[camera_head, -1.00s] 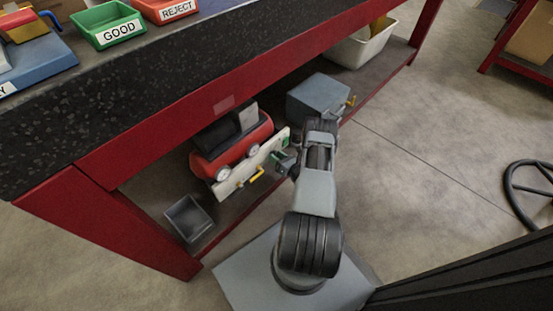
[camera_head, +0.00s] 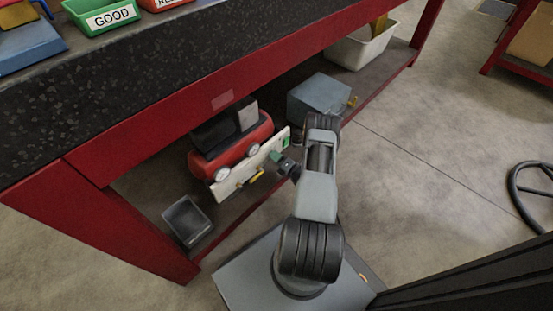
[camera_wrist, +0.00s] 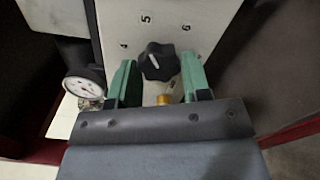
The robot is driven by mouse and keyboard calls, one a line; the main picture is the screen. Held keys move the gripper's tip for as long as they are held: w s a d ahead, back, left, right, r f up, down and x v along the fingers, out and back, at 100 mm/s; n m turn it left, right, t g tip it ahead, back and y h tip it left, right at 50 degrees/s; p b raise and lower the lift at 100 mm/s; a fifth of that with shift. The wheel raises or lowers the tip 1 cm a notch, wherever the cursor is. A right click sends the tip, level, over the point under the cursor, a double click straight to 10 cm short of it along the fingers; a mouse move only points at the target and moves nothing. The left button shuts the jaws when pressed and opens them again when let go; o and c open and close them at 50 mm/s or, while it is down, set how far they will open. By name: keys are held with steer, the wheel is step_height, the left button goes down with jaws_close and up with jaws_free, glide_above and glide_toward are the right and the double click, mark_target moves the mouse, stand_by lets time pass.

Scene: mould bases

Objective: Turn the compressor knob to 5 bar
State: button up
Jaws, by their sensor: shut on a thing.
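The compressor (camera_head: 235,150) is a red tank with a black top and a pale front panel, on the shelf under the bench. In the wrist view its black knob (camera_wrist: 157,61) sits on the white panel (camera_wrist: 208,14), between the numbers 4, 5 and 6. The white mark on the knob points up and slightly left, roughly toward the 5. My gripper (camera_wrist: 157,64) has green fingers on either side of the knob and is shut on it. In the head view my gripper (camera_head: 281,160) is at the right end of the panel, and my arm hides part of that area.
A dial gauge (camera_wrist: 84,85) is close to the left finger, and a brass fitting (camera_wrist: 164,99) lies just below the knob. A grey box (camera_head: 318,97) and a dark open bin (camera_head: 187,220) flank the compressor. The red bench beam (camera_head: 200,105) runs overhead.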

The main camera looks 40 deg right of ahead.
steer(key=shift+m, duration=0.4)
steer(key=o, duration=0.9)
steer(key=s+p, duration=0.1)
steer(key=s, duration=0.3)
steer(key=s+d+p, duration=0.1)
steer(key=s, duration=0.4)
steer(key=s+d+p, duration=0.1)
steer(key=s, duration=0.3)
steer(key=shift+s+d, duration=0.25)
steer(key=shift+s, duration=0.05)
